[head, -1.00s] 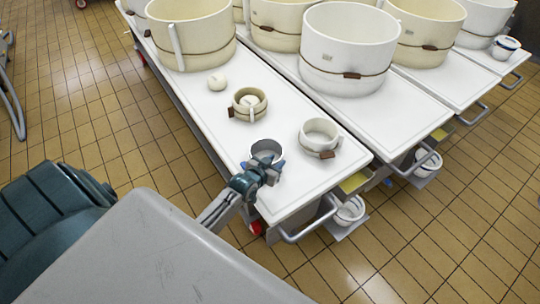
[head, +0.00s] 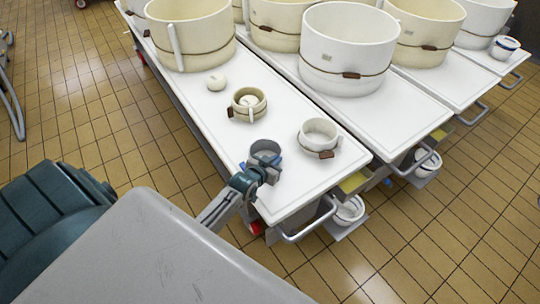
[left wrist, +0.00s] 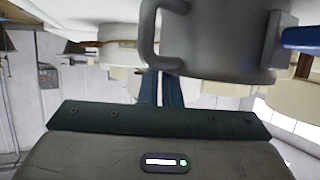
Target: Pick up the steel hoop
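The steel hoop (head: 265,148) is a small grey metal ring at the near end of the long white table. My left gripper (head: 264,168) is at its near side, with the fingertips partly hidden against it. In the left wrist view the hoop (left wrist: 215,40) is large and close, with a loop handle on its left and a lug with a blue part on its right. The two teal fingers (left wrist: 160,86) are close together and meet its wall, so the gripper looks shut on it. My right gripper is not in view.
A white cup-like vessel (head: 319,134) stands right of the hoop. Large vats (head: 349,48) fill the tables' far part. The white table (head: 215,125) is bare along its left side.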

